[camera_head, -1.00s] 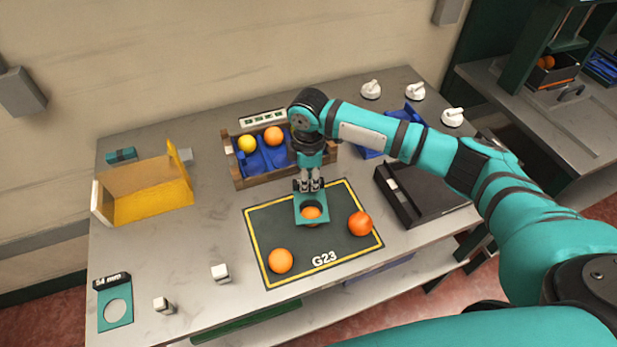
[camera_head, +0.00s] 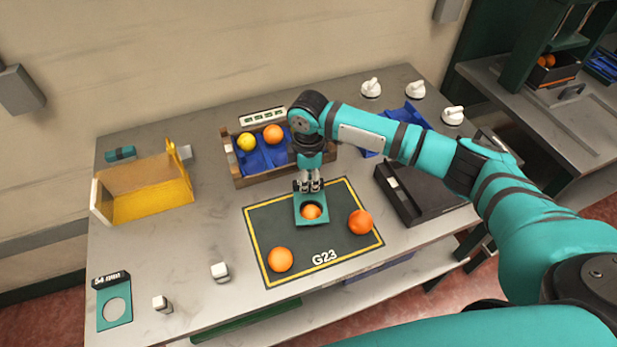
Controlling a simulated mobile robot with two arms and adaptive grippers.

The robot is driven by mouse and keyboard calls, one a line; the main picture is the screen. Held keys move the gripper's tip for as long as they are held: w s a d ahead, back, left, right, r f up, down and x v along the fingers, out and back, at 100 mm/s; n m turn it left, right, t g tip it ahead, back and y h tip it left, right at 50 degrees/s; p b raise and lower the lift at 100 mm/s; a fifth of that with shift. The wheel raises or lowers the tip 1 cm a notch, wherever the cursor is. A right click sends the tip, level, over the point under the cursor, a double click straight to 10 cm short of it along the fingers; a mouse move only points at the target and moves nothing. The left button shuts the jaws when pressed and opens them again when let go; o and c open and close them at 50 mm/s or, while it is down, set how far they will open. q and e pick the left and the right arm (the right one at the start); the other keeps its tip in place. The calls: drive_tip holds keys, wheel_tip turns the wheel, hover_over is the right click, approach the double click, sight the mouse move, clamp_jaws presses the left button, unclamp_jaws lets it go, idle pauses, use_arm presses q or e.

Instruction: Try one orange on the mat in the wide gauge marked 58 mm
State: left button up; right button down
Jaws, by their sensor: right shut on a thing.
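My right gripper (camera_head: 309,185) is shut on the edge of a teal gauge (camera_head: 300,219) over the dark green mat (camera_head: 292,234) marked G23. An orange (camera_head: 312,212) shows through the gauge's hole; I cannot tell how far the ring has passed around it. No marking is readable on the held gauge. Two more oranges lie on the mat, one at the front left (camera_head: 280,259) and one at the right (camera_head: 360,222). A second teal gauge, marked 54 mm (camera_head: 105,316), lies at the table's front left. My left gripper is not in view.
A wooden crate (camera_head: 238,171) with blue lining holds a yellow fruit and an orange behind the mat. A yellow bin (camera_head: 150,206) stands left, a black tray (camera_head: 400,200) right. Small white blocks (camera_head: 220,272) and white knobs (camera_head: 415,90) stand about. The left middle table is clear.

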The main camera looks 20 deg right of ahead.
sight(309, 190)
drive_tip(key=shift+f+b, duration=0.8)
drive_tip(key=shift+f, duration=1.3)
drive_tip(key=shift+r, duration=0.1)
idle(1.0)
drive_tip(key=shift+r+p, duration=3.85)
drive_tip(key=shift+p, duration=0.3)
